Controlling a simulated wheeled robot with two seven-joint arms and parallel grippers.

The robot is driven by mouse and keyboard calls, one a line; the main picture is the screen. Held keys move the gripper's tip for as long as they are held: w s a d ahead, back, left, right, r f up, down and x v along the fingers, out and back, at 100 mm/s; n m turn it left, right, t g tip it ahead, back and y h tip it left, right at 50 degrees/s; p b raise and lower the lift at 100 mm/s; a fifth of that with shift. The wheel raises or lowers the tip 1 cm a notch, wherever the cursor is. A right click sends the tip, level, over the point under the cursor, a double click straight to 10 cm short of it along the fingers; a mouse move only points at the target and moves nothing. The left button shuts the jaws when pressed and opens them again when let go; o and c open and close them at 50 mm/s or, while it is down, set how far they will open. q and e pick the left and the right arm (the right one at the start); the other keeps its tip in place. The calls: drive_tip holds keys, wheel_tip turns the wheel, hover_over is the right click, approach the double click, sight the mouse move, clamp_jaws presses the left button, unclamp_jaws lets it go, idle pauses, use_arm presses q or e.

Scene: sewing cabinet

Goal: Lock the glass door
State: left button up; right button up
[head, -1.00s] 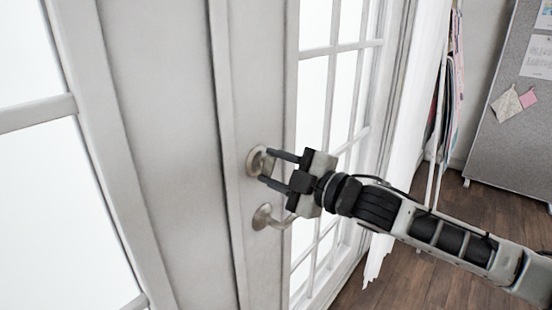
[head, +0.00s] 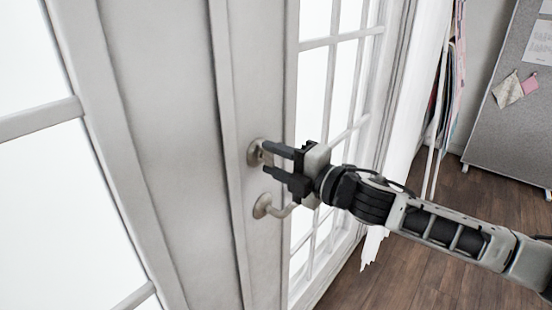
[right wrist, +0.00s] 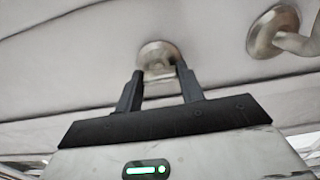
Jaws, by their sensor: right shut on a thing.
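The white-framed glass door (head: 345,85) fills the middle of the head view. On its stile sits a round metal lock (head: 254,150), with a curved lever handle (head: 263,206) below it. My right gripper (head: 265,158) is at the lock, its two dark fingers shut on the lock's turn piece. The right wrist view shows the lock (right wrist: 158,52) at the fingertips (right wrist: 160,72), with the handle (right wrist: 272,32) to its right. The fingers partly hide the turn piece, so its exact angle is unclear. My left gripper is out of view.
The lever handle sticks out close below my right gripper. A white curtain (head: 418,110) hangs right of the door, and a grey pinboard (head: 515,115) stands at the far right. The wooden floor (head: 400,270) between is clear.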

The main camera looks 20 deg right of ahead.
idle(0.3)
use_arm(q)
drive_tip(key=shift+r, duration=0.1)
use_arm(e)
drive_tip(key=o, duration=1)
drive_tip(key=shift+s+d+f, duration=0.1)
drive_tip(key=shift+s+d, duration=0.2)
drive_tip(key=shift+s, duration=0.1)
use_arm(q)
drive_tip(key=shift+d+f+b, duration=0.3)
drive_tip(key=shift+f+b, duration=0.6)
drive_tip(key=shift+b, duration=1.1)
use_arm(e)
drive_tip(key=v, duration=1.5)
